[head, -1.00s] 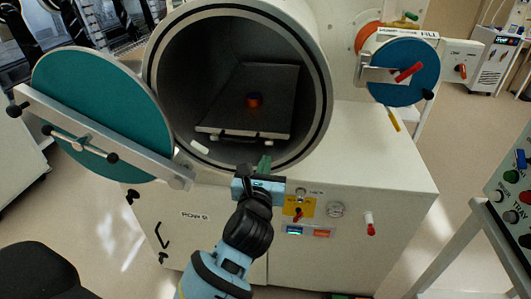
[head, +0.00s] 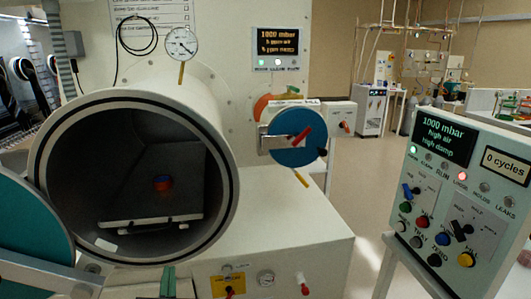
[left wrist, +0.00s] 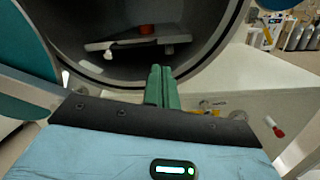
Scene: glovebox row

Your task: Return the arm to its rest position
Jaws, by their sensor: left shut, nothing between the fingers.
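My left gripper (head: 168,283) shows at the bottom of the head view, its green fingers just below the rim of the large open round chamber (head: 232,180). In the left wrist view its two green fingers (left wrist: 161,86) are together with nothing between them. They point toward the chamber's lower rim. Inside the chamber a flat tray (head: 180,214) bears a small orange-red and dark round item (head: 162,183). The rest of my left arm is out of the head view. My right gripper is not in view.
The open teal round door (head: 30,225) stands at the left. A smaller blue round door (head: 297,144) with a red handle is closed at the right. A control panel (head: 465,190) reading "1000 mbar" stands at the far right. Clear floor (head: 362,205) lies between.

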